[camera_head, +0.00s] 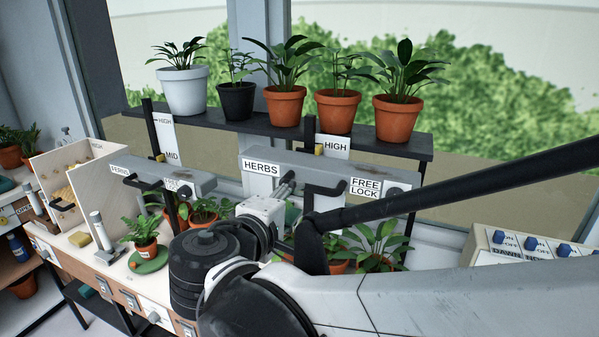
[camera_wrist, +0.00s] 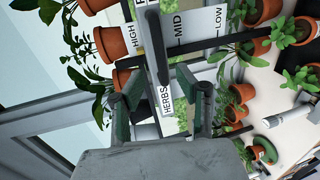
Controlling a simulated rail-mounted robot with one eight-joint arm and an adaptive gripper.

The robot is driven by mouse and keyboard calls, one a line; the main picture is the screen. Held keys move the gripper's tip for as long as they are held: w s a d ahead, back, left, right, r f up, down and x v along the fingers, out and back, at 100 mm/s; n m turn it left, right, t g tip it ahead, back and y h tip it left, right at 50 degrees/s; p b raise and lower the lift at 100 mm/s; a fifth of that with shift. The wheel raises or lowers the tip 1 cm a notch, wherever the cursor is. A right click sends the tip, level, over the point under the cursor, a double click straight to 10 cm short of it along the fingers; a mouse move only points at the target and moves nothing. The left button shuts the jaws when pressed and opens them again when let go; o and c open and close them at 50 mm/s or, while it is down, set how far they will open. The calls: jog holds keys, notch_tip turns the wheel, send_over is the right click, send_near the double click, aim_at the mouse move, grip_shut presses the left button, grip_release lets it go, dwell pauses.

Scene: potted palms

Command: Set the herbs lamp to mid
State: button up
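The herbs lamp (camera_head: 318,172) is a long grey bar with a HERBS label (camera_head: 261,167) at its left end and a FREE/LOCK label (camera_head: 364,188) by a dark knob at its right. A dark handle runs along its front, and shows in the wrist view (camera_wrist: 157,50). The lamp hangs just below the HIGH mark (camera_head: 335,146); in the wrist view MID (camera_wrist: 178,25) and LOW (camera_wrist: 219,15) show beyond it. My gripper (camera_head: 288,184) is at the lamp's front. Its fingers (camera_wrist: 160,98) are apart, with the HERBS label seen between them. Contact cannot be told.
The ferns lamp (camera_head: 165,183) hangs to the left. Potted plants line the shelf (camera_head: 350,144) above, and more pots (camera_head: 205,212) stand below the lamps. A panel with blue switches (camera_head: 533,244) is at the right. My arm hides much of the bench.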

aim_at(308, 189)
jog(key=p+x, duration=0.1)
jog(key=x, duration=0.8)
jog(key=shift+c, duration=0.4)
grip_shut()
